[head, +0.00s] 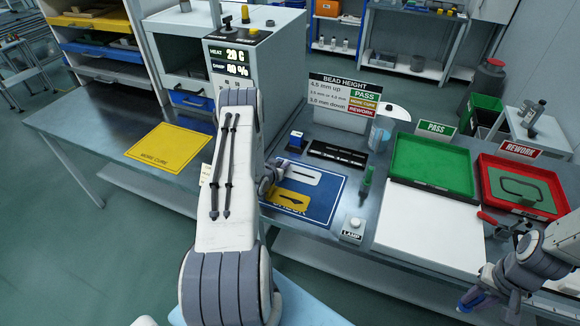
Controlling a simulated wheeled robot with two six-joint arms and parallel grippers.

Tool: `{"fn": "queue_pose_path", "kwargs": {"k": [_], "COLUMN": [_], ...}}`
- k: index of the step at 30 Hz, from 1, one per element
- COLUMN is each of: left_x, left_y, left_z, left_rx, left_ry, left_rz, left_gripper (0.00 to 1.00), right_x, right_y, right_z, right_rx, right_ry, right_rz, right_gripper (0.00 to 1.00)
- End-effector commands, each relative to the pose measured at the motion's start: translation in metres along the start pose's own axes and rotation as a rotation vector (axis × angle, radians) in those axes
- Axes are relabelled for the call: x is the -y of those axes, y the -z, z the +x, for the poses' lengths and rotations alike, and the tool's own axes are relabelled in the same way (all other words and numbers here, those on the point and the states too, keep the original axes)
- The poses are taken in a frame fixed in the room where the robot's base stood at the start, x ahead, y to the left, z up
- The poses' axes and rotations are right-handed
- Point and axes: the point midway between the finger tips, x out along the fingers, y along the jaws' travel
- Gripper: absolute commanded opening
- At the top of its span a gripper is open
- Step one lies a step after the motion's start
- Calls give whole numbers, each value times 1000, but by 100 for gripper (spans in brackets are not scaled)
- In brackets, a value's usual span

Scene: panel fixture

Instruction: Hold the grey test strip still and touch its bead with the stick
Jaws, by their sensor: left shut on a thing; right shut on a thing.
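The grey test strip (300,174) lies on the blue check mat (335,190), a pale flat piece with a dark slot-like mark. My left gripper (272,180) is at the strip's left end and is shut on it; the fingers hide that end. The bead is too small to make out. My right gripper (472,299) is at the lower right, in front of the bench and well away from the strip. It is shut on a small blue-ended thing, seemingly the stick (466,304), mostly hidden by the fingers.
A yellow piece (289,199) lies just in front of the strip. A black rack (338,153), a green bottle (366,181) and a lamp button (353,230) stand nearby. Green (393,172) and red (484,184) trays sit to the right, with red-handled pliers (497,224) close to them.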

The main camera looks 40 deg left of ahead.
Motion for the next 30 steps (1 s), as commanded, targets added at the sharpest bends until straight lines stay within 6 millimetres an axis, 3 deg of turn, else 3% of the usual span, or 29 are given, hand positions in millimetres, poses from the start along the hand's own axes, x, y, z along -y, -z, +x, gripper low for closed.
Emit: {"fn": "queue_pose_path", "kwargs": {"k": [10, 14, 17, 20, 30], "left_x": [0, 0, 0, 0, 0], "left_y": [0, 0, 0, 0, 0], "left_z": [0, 0, 0, 0, 0], "left_rx": [-1, -1, -1, -1, -1], "left_ry": [0, 0, 0, 0, 0], "left_rz": [0, 0, 0, 0, 0], "left_gripper": [0, 0, 0, 0, 0], "right_x": [2, 17, 46, 88, 253], "right_y": [1, 14, 32, 54, 94], "right_z": [0, 0, 0, -2, -13], "right_rx": [-2, -22, -55, -100, -254], "right_ry": [0, 0, 4, 17, 113], "right_rz": [-7, -84, -214, -388, -879], "right_gripper": [0, 0, 0, 0, 0]}}
